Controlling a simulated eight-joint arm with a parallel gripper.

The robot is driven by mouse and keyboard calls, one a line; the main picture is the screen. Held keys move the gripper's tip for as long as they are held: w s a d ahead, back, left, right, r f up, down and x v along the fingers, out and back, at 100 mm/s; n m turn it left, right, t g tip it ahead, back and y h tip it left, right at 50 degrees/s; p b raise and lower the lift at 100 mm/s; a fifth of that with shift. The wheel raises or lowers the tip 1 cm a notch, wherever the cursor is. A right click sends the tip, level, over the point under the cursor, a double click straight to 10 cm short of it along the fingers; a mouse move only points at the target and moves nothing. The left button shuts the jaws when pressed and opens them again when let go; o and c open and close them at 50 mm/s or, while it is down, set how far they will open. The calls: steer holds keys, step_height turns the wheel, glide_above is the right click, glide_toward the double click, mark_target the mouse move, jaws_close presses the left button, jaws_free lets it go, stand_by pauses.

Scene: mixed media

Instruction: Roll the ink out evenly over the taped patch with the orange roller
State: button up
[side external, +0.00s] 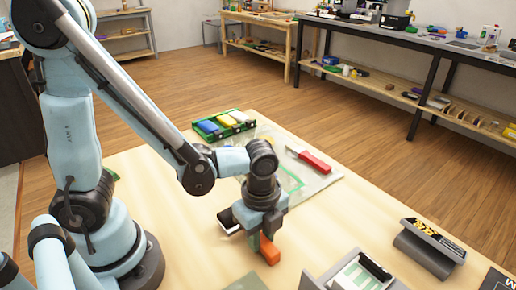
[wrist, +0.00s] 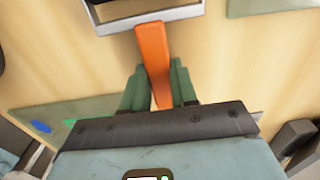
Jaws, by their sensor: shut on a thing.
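My gripper (side external: 262,232) is shut on the orange handle of the roller (side external: 270,250), low over the table. In the wrist view the orange handle (wrist: 153,55) lies between the green fingers of my gripper (wrist: 158,78). The roller's pale frame and dark drum show at the top of that view, partly cut off. The taped patch (side external: 293,186), edged in green tape, lies on a greyish sheet (side external: 325,181) behind my gripper, partly hidden by my arm. A blue ink blob (wrist: 41,126) shows on the sheet in the wrist view.
A red-handled tool (side external: 314,161) lies on the sheet. A green tray (side external: 200,127) with blue, yellow and white items stands at the back. Grey holders (side external: 430,250) and (side external: 345,275) stand at the front right.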

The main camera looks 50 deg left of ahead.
steer(key=shift+c, duration=0.5)
jaws_close()
steer(key=shift+r, duration=0.2)
steer(key=shift+r, duration=0.4)
steer(key=shift+r, duration=0.15)
steer(key=shift+r, duration=2.3)
steer(key=shift+o, duration=0.7)
jaws_free()
jaws_close()
